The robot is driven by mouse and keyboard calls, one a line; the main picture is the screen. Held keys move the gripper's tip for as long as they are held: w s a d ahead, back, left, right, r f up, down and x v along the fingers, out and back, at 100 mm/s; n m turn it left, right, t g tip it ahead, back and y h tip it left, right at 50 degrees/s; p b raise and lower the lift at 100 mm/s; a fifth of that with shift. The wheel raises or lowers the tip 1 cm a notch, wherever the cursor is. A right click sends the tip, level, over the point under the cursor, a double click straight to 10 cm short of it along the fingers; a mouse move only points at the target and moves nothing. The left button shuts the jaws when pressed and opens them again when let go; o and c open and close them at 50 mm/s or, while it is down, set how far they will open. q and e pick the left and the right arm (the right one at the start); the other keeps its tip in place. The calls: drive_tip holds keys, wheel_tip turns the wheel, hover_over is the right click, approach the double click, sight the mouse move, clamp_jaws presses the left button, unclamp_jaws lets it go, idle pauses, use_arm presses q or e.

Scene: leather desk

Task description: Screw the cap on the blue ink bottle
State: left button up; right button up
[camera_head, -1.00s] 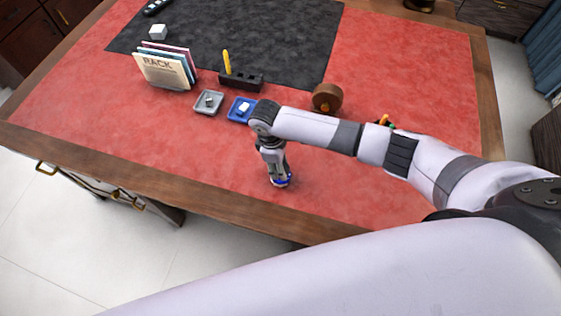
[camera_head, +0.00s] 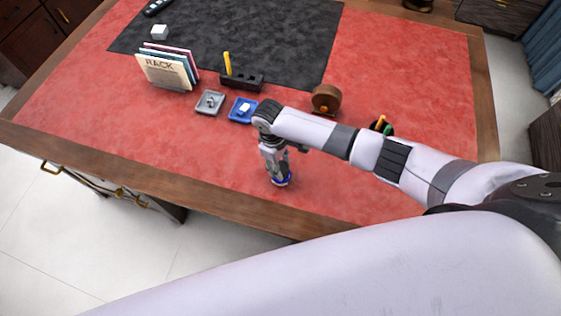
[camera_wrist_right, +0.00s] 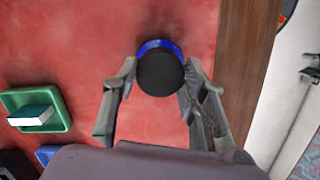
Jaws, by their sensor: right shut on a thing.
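The blue ink bottle (camera_head: 283,183) stands upright on the red desk mat near the front edge. It shows mostly as a blue rim below my right gripper (camera_head: 279,177). In the right wrist view, the black cap (camera_wrist_right: 160,75) sits over the blue bottle (camera_wrist_right: 158,44). My right gripper (camera_wrist_right: 157,84) has one finger on each side of the cap and is shut on it. Whether the cap is fully seated cannot be told. My left gripper is not in view.
Beyond the gripper are a blue tray (camera_head: 234,117), a grey tray (camera_head: 199,106), a black pen stand (camera_head: 250,85) and a wooden roller (camera_head: 326,99). A green tray (camera_wrist_right: 62,118) shows in the right wrist view. The mat left of the bottle is clear.

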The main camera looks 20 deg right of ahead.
drive_tip(key=shift+s+f+m+p, duration=0.1)
drive_tip(key=shift+m+p, duration=0.25)
drive_tip(key=shift+m, duration=0.45)
drive_tip(key=shift+m+p, duration=0.4)
drive_tip(key=shift+m, duration=0.1)
drive_tip(key=shift+m+y+p, duration=0.3)
drive_tip(key=shift+m+p, duration=0.1)
drive_tip(key=shift+m, duration=1.1)
